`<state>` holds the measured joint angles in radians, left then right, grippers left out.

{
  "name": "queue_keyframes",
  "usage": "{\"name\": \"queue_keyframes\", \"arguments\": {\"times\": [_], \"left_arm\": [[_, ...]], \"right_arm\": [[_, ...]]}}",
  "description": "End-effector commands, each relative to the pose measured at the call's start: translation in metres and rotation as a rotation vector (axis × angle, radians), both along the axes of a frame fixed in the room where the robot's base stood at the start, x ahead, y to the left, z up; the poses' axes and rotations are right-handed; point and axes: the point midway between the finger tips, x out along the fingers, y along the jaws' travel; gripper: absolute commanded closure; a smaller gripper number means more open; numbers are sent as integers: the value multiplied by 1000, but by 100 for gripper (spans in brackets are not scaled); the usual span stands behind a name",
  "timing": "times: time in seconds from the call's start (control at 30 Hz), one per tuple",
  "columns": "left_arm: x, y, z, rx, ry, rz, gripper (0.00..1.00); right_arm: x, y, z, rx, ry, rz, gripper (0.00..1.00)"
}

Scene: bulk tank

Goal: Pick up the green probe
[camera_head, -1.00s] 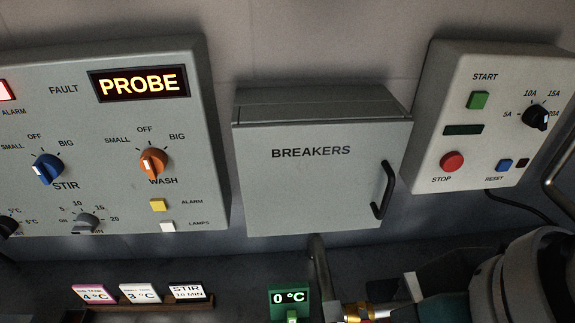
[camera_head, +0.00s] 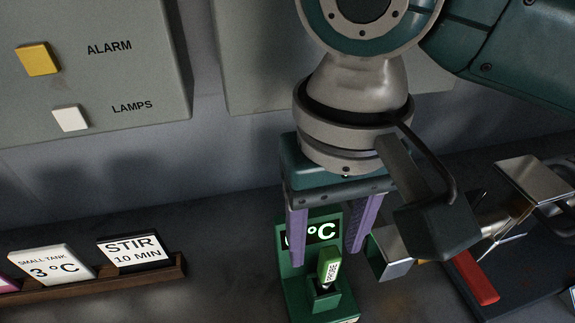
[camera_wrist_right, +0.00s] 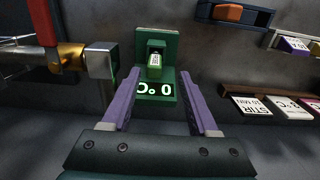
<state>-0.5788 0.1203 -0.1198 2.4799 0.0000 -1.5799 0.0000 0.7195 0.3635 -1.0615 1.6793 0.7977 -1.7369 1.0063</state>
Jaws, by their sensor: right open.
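The green probe (camera_head: 328,268) stands upright in a dark socket on its green stand (camera_head: 296,288), with its white PROBE label showing. The stand carries a lit °C display, which reads 0 °C in the right wrist view. The probe also shows in the right wrist view (camera_wrist_right: 155,62). My right gripper (camera_head: 325,248) is open, its purple fingers pointing down above and behind the probe, one to each side of the display in the head view. Nothing is between the fingertips. My left gripper is not in view.
A metal pipe with a square end (camera_head: 392,252) and a brass fitting (camera_wrist_right: 70,54) stands close beside the stand. A red handle (camera_head: 474,278) lies further right. A wooden rack (camera_head: 178,272) of cards is left. Control boxes hang on the wall behind.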

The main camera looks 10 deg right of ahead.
Motion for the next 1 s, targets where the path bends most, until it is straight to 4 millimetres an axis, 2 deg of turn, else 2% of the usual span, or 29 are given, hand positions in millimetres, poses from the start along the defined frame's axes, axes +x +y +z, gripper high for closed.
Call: {"name": "queue_keyframes", "arguments": {"times": [0.03, 0.27, 0.5, 0.8, 0.83, 1.0], "left_arm": [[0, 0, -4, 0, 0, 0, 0], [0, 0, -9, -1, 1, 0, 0], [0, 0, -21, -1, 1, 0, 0], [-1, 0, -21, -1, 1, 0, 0], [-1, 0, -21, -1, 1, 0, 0], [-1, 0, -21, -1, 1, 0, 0]], "right_arm": [[0, -1, -10, -2, 3, -1, 40], [-1, -3, -31, -1, 0, 0, 40], [-4, -8, -68, 0, 0, 2, 40], [-3, -8, -73, 1, -2, 3, 40], [-3, -8, -73, 1, -2, 3, 41], [-3, -8, -73, 1, -2, 3, 60]]}}
